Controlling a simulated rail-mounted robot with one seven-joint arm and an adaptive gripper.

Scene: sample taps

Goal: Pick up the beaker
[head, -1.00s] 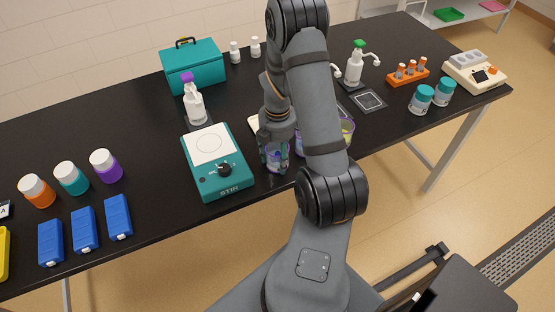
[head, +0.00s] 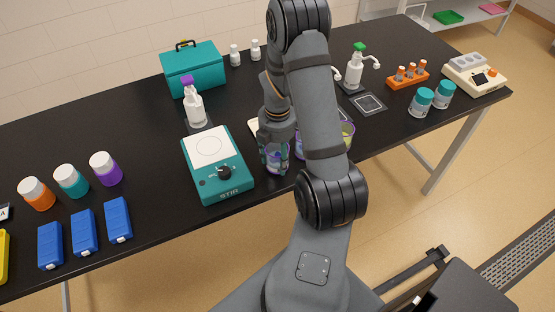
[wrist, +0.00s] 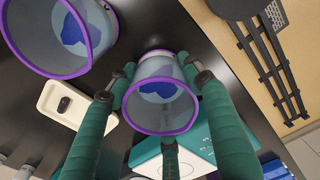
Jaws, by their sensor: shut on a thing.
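The beaker is clear with a purple rim and a blue patch on its wall. In the wrist view the beaker (wrist: 160,92) sits between the green fingers of my gripper (wrist: 160,100), which are shut on it. In the head view the beaker (head: 278,160) is partly hidden by my gripper (head: 275,150), just right of the stirrer. I cannot tell whether its base touches the table.
The teal stirrer (head: 216,165) stands close on the left. Another purple-rimmed beaker (wrist: 62,38) stands near, with a cream tray (wrist: 68,104) beside it. A yellowish vessel (head: 347,130) is right of my arm. The table's front edge is close.

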